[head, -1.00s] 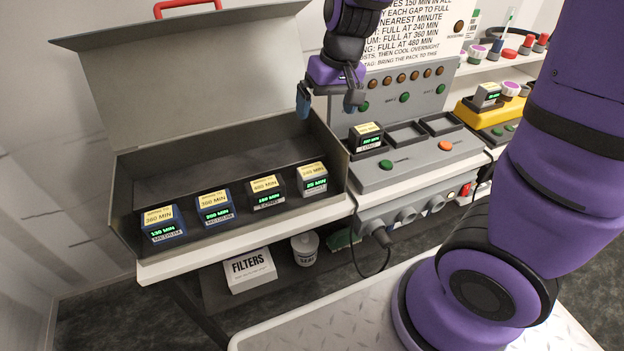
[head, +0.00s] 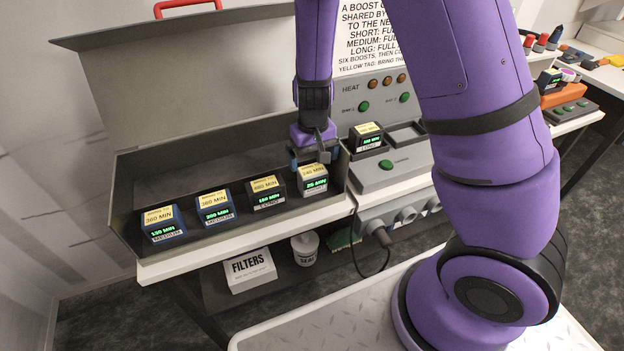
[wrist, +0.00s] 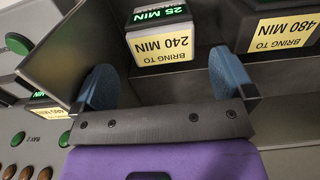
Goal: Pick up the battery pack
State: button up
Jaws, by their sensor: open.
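Several battery packs stand in a row in an open grey case (head: 128,205). The rightmost is a white pack (head: 313,180) with a yellow "240 MIN" tag and a green "25 MIN" display; it also shows in the wrist view (wrist: 160,45). To its left are a black pack (head: 267,193) tagged 480 MIN and two blue packs, one (head: 216,208) beside it and one (head: 163,225) at the far left, both tagged 360 MIN. My gripper (head: 314,157) is open and empty, just behind and above the white pack. In the wrist view its blue fingers (wrist: 165,82) are spread, with that pack beyond them.
The case's right wall (wrist: 70,45) is close to one finger. Right of the case is a grey control panel (head: 388,182) with buttons and a black pack (head: 366,138) in its left bay. A filters box (head: 250,270) and a tub (head: 304,248) sit on the shelf below.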

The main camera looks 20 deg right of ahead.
aim_at(312, 179)
jog(key=shift+s+a+f, duration=0.1)
jog(key=shift+a+f, duration=0.05)
jog(key=shift+f, duration=3.85)
jog(key=shift+c, duration=0.5)
jog(key=c, duration=1.1)
jog(key=shift+r, duration=0.15)
